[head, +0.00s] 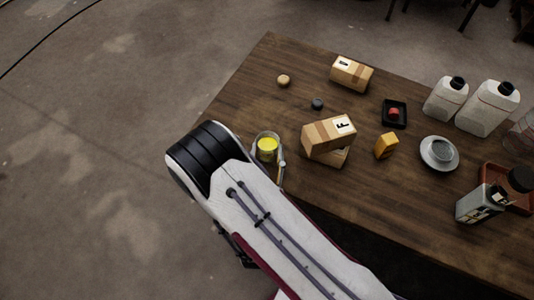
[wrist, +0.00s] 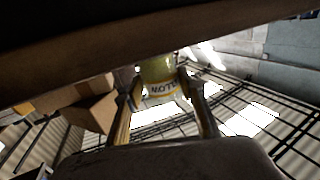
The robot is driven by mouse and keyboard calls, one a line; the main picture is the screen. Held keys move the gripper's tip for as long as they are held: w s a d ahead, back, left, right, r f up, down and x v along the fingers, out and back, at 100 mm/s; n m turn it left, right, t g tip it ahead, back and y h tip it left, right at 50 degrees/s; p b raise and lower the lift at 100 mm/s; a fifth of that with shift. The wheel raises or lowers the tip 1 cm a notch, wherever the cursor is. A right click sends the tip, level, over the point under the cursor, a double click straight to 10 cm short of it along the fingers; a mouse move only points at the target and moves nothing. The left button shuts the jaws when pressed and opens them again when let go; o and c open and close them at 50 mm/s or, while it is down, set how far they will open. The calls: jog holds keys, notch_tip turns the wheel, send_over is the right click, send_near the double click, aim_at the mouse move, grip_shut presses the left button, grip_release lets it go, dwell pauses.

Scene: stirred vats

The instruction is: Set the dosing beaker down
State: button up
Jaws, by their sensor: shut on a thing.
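The dosing beaker (head: 266,149) is a clear vessel with yellow contents, at the left front part of the wooden table (head: 240,95) in the head view. In the wrist view the beaker (wrist: 158,82) shows yellowish, with a label whose lettering is upside down, between the two fingers. My gripper (wrist: 165,104) is shut on the beaker. In the head view my arm hides most of the gripper, and only a piece of it shows beside the beaker. I cannot tell whether the beaker's base touches the table.
A carton marked F (head: 322,135) lies on another box just right of the beaker. A second carton (head: 351,73), a tan ball (head: 283,80), a dark round piece (head: 317,104), a yellow block (head: 386,146) and white jugs (head: 487,108) stand farther off. Bare wood lies behind the beaker.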

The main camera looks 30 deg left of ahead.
jog(key=shift+f, duration=0.3)
jog(key=shift+f, duration=0.1)
jog(key=o, duration=1.2)
jog(key=shift+v, duration=3.75)
